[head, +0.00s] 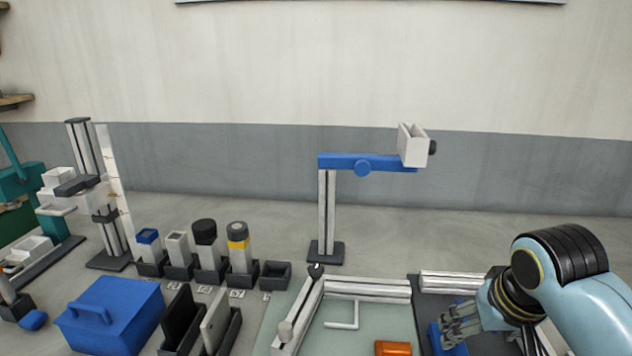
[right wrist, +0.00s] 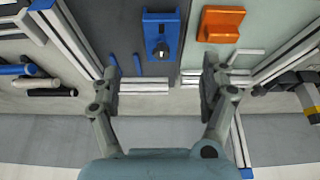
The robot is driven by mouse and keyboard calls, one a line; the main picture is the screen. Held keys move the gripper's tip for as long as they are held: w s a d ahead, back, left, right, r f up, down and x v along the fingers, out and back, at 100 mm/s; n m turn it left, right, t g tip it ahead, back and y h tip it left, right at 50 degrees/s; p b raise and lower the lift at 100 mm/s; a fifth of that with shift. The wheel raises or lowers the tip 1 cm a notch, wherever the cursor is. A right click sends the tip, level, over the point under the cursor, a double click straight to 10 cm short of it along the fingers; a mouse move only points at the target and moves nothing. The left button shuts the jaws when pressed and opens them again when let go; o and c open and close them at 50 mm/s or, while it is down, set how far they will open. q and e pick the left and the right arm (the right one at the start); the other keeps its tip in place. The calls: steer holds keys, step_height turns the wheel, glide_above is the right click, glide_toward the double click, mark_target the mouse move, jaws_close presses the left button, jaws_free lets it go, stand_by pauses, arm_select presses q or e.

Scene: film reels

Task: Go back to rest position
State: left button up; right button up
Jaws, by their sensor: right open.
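My right gripper (head: 462,322) is at the lower right of the head view, over the dark panel beside the green mat. In the right wrist view my right gripper (right wrist: 161,80) has its two fingers wide apart with nothing between them. A blue block with a dark knob (right wrist: 161,35) lies beyond the fingertips, apart from them. An orange block (right wrist: 220,24) lies beside it, and it also shows in the head view (head: 393,348). My left gripper is not in view.
A blue-armed stand (head: 327,215) rises at the back middle. Several upright holders, including a black-capped one (head: 205,240), stand left of it. A blue lidded box (head: 110,315) and dark slotted racks (head: 182,322) are at the front left. Metal rails (head: 368,288) edge the green mat.

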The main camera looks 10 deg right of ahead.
steer(key=s+a+r+n, duration=0.1)
steer(key=s+r+n, duration=0.1)
steer(key=s, duration=0.8)
steer(key=s+a+r+n, duration=0.1)
steer(key=s+r, duration=0.1)
steer(key=s, duration=0.8)
step_height(320, 180, down, 33)
steer(key=d+g+b, duration=0.2)
steer(key=b, duration=0.7)
steer(key=s+f+b, duration=0.4)
steer(key=s+f, duration=0.6)
steer(key=f, duration=0.3)
steer(key=s+d+f+g+b, duration=0.1)
steer(key=s+f+b, duration=0.4)
steer(key=s+f, duration=0.5)
step_height(320, 180, down, 5)
steer(key=shift+s+d+r, duration=0.2)
steer(key=shift+d, duration=0.05)
